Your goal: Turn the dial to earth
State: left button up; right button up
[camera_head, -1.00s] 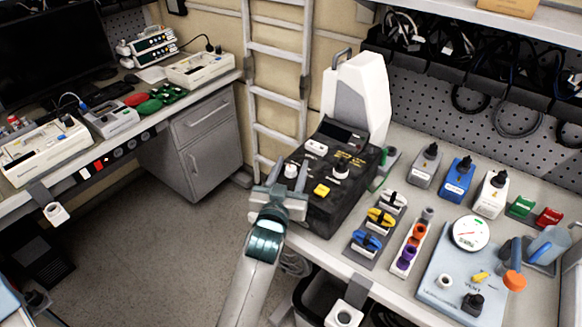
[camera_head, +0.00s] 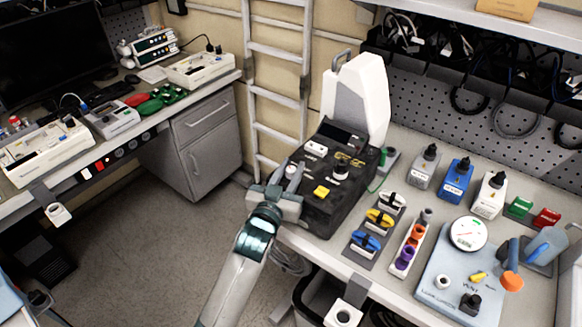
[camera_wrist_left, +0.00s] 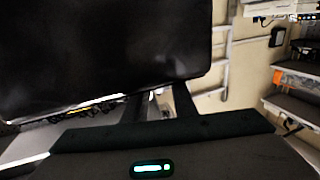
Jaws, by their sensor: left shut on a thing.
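A black tester box (camera_head: 325,215) stands at the left end of the right workbench, with white knobs, a yellow button and a small dark screen on top. My left gripper (camera_head: 286,177) is at the box's left front corner, shut on the white dial (camera_head: 291,170) there. The fingers hide most of this dial, so its pointer and markings cannot be read. A second white knob (camera_head: 340,172) is uncovered to the right. In the left wrist view, the dark side of the box (camera_wrist_left: 110,50) fills much of the picture, with my fingers (camera_wrist_left: 157,105) below it.
A white pump-like unit (camera_head: 358,95) stands behind the box. Coloured clamps (camera_head: 380,218) and a light-blue panel with a gauge (camera_head: 450,285) lie to the right. A ladder (camera_head: 278,90) leans behind, and open floor lies left of my arm.

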pick_arm(q)
jog(key=shift+w+a+m+g+h+p, duration=0.1)
jog(key=shift+m+g+h+p, duration=0.35)
jog(key=shift+m+h, duration=0.6)
jog(key=shift+m+g+h, duration=0.35)
jog(key=shift+g+h, duration=0.2)
jog(key=shift+h, duration=0.4)
jog(key=shift+f+m+g+h+b, duration=0.15)
jog(key=shift+m+g+h+b, duration=0.25)
jog(key=shift+m+h+b, duration=0.2)
jog(key=shift+m+g+h+b, duration=0.6)
jog(key=shift+g+h+b, duration=0.1)
jog(key=shift+h, duration=0.2)
jog(key=m+g+h+b, duration=0.1)
jog(key=g+b, duration=0.1)
jog(key=b, duration=0.1)
jog(key=shift+m+h, duration=0.3)
jog(key=shift+m, duration=0.1)
jog(key=shift+m+g+h+b, duration=0.4)
jog(key=shift+g+b, duration=0.2)
jog(key=shift+b, duration=0.3)
